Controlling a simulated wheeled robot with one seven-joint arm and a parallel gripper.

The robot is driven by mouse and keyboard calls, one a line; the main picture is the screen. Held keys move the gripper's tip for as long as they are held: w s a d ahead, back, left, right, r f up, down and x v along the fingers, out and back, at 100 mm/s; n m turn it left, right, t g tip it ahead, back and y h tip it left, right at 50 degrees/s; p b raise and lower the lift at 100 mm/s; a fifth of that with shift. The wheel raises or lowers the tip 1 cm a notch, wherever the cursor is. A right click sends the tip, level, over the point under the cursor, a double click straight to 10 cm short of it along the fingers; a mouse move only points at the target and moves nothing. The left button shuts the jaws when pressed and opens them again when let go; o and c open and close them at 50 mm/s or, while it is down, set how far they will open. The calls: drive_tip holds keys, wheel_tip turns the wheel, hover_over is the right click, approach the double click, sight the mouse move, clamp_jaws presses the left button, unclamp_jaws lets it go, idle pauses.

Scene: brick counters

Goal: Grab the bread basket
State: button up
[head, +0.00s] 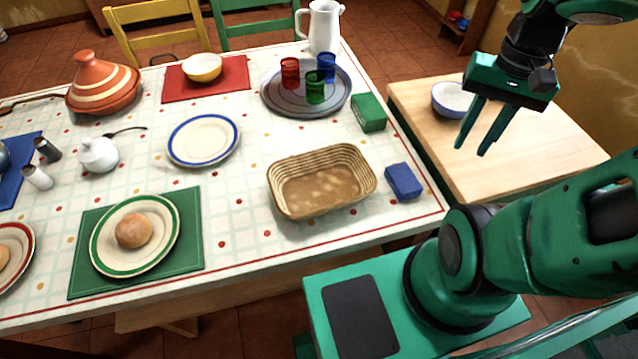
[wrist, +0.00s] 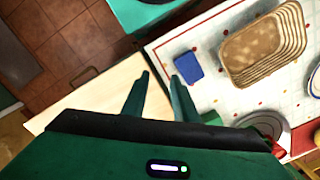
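The bread basket (head: 321,181) is a woven tan, rounded rectangular basket on the near right part of the tablecloth. It looks empty. It also shows in the wrist view (wrist: 262,48) at the upper right. My gripper (head: 472,152) is in the air over the wooden side table, to the right of the basket and well apart from it. Its two fingers are spread with nothing between them.
A blue box (head: 404,181) lies just right of the basket, and a green box (head: 368,112) is behind it. A grey tray (head: 270,100) with coloured cups and a white pitcher (head: 322,28) stand farther back. A wooden side table (head: 440,135) holds a bowl (head: 451,101).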

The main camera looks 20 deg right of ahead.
sight(319, 156)
drive_tip(key=w+a+f+m+y, duration=0.3)
drive_tip(key=w+a+f, duration=0.1)
drive_tip(key=w, duration=0.1)
drive_tip(key=w+a+f+m+g+y, duration=0.1)
drive_tip(key=w+a+f+m+y, duration=0.2)
drive_tip(key=w, duration=0.3)
drive_tip(key=w+a+f+m+g+y, duration=0.1)
drive_tip(key=w+a+f+m+y, duration=0.2)
drive_tip(key=w+a+f+y, duration=0.1)
drive_tip(key=shift+w+a+f, duration=0.5)
drive_tip(key=shift+w+a, duration=0.3)
drive_tip(key=shift+a, duration=0.1)
drive_tip(key=shift+w+a+f+m+y, duration=0.1)
drive_tip(key=shift+w+a+m+y, duration=0.6)
drive_tip(key=shift+m+y, duration=0.35)
drive_tip(key=shift+w+a+m+y, duration=0.25)
drive_tip(key=shift+a+y, duration=0.1)
drive_tip(key=shift+a, duration=0.5)
drive_tip(key=x, duration=0.5)
drive_tip(key=shift+s+a+f, duration=0.1)
drive_tip(key=shift+s+a, duration=0.05)
drive_tip(key=shift+x, duration=2.5)
drive_tip(key=shift+f, duration=0.2)
clamp_jaws()
